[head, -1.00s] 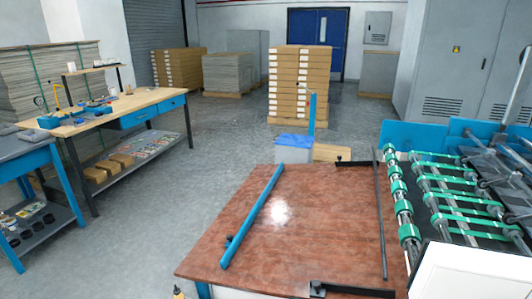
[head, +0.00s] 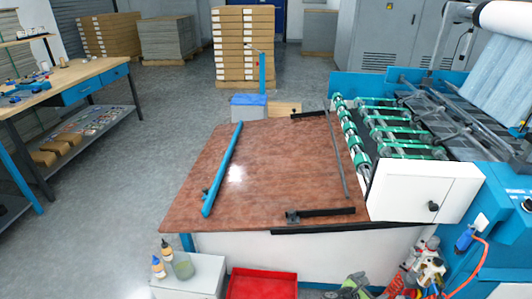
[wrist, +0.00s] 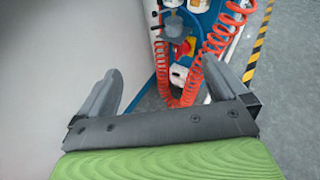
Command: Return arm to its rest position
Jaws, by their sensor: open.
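My gripper (wrist: 162,68) shows in the wrist view. Its two grey fingers stand wide apart with nothing between them. Beyond the fingers are a red coiled hose (wrist: 215,45) and a blue machine panel (wrist: 203,14) with fittings. A pale smooth surface (wrist: 60,60) fills the left of that view. In the head view I cannot clearly make out my gripper.
A reddish-brown table (head: 275,165) carries a blue bar (head: 222,170). The laminating machine (head: 480,180) stands at right. A red bin (head: 262,284) and a small white cabinet (head: 205,275) with bottles are in front. Open floor (head: 110,220) lies left.

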